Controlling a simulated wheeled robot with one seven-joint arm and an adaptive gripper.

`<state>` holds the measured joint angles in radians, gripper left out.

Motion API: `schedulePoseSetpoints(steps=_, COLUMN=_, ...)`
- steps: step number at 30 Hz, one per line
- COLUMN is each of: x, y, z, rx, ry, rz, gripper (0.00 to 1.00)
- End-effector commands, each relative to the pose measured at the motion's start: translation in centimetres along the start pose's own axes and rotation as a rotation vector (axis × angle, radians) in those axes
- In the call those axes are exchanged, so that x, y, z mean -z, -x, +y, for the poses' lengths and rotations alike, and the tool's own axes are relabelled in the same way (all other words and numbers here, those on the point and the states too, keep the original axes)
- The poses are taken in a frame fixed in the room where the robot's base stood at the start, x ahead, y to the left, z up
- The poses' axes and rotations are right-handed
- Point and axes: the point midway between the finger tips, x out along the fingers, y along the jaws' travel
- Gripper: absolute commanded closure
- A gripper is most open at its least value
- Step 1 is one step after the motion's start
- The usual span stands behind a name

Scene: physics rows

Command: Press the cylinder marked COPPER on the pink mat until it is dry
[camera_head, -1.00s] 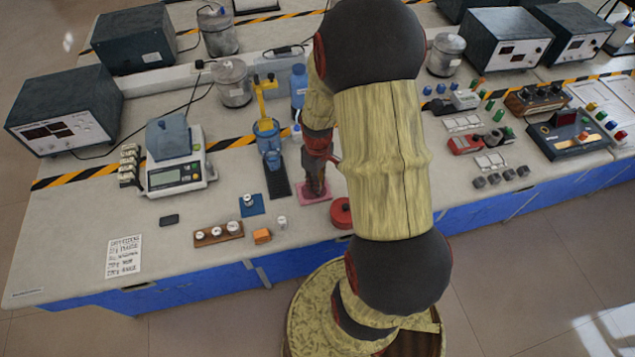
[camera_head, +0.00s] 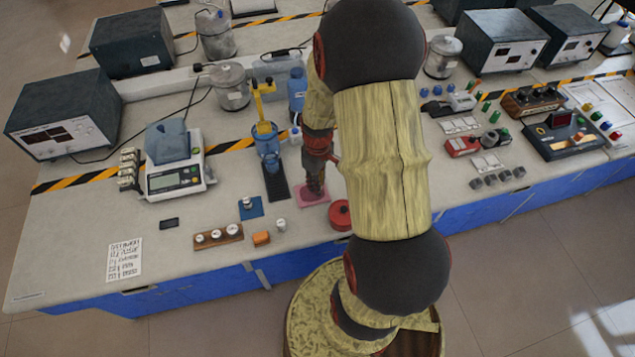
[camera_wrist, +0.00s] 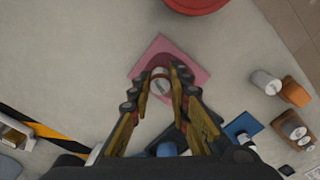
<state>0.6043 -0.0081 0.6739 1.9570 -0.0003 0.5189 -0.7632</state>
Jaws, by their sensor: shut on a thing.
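The pink mat (camera_head: 307,202) lies flat near the front of the bench. It also shows in the wrist view (camera_wrist: 187,58). My gripper (camera_head: 315,192) points down over the mat. In the wrist view my gripper (camera_wrist: 161,84) is shut on a small pale metal cylinder (camera_wrist: 160,74) with a reddish-brown band. The cylinder's end shows between the fingertips, over the mat. I cannot read a marking on it or tell whether it touches the mat. In the head view my fingers hide the cylinder.
A red round container (camera_head: 340,215) stands right of the mat. To the left are a blue mat with a weight (camera_head: 250,208), a wooden block with several weights (camera_head: 218,236), an orange block (camera_head: 261,239) and a small metal cylinder (camera_head: 281,225). A blue-and-yellow apparatus (camera_head: 267,145) stands behind.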

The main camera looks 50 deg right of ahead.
Motion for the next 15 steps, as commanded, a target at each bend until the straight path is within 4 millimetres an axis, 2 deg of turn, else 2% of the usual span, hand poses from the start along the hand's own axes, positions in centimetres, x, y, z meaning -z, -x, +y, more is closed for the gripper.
schedulePoseSetpoints(steps=15, x=0.0, y=3.5, z=0.0, rx=-0.001, ry=0.0, rz=0.001, gripper=1.0)
